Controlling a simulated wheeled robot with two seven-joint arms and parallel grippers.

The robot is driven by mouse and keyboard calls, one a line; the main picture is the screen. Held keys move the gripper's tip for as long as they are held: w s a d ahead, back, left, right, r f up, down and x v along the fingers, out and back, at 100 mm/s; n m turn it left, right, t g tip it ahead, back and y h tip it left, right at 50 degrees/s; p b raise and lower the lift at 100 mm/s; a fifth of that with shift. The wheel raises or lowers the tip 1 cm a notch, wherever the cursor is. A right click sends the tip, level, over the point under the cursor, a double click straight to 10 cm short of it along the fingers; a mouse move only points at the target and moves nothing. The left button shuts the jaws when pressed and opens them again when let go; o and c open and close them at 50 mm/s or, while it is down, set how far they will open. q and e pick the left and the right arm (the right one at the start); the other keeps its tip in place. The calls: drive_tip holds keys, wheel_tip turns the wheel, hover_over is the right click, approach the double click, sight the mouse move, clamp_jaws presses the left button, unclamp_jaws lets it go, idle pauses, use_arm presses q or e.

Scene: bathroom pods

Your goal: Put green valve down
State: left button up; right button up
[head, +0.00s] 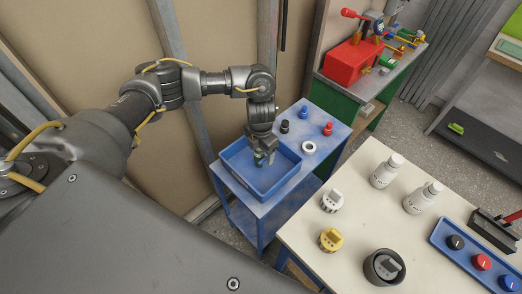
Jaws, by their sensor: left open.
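My left gripper (266,153) points down into a blue tray (291,177) on a blue metal cart. Its jaws are open. A small dark green piece, the green valve (258,159), shows right at the fingertips, inside the tray; the gripper partly hides it, and I cannot tell whether it touches the tray floor. My right gripper is not in view.
On the cart (313,161) beside the tray stand a black valve (284,127), a blue valve (303,112), a red valve (328,129) and a white ring (309,147). A pale table (360,222) with bottles and caps stands at the right. A green bench holds a red toolbox (350,60).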

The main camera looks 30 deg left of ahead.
use_arm(q)
drive_tip(key=shift+r, duration=0.25)
wheel_tip(320, 180, up, 12)
drive_tip(key=b, duration=0.1)
drive_tip(key=shift+f, duration=0.1)
idle(0.5)
